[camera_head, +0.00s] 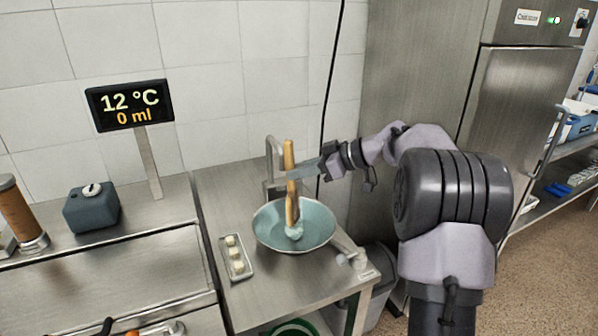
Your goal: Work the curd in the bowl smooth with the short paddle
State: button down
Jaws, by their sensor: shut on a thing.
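A wide blue-green bowl (268,236) stands on the small steel table in the middle of the view. A short wooden paddle (292,203) stands nearly upright in it, its lower end down inside the bowl. A pale lump, which looks like the curd (294,232), lies at the paddle's lower end near the bowl's middle. My gripper (296,175) reaches in from the right and is shut on the paddle's handle above the bowl. Whether the curd is smooth is too small to tell.
A small tray (247,273) with pale round pieces lies left of the bowl. A tap (270,160) rises behind it. A display (130,105) reads 12 °C and 0 ml. A steel cabinet is at the right.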

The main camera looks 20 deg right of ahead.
notch_tip(320, 180, up, 9)
jog(key=s+p, duration=0.1)
jog(key=p, duration=0.2)
jog(key=shift+a, duration=0.4)
dwell(5.1)
jog(key=shift+f, duration=0.1)
jog(key=f+b, duration=0.1)
jog(key=f, duration=0.1)
jog(key=f+b, duration=0.1)
jog(key=f, duration=0.1)
jog(key=f+b, duration=0.1)
jog(key=f, duration=0.2)
jog(key=shift+w+d, duration=0.25)
jog(key=shift+w, duration=0.1)
jog(key=shift+f, duration=0.6)
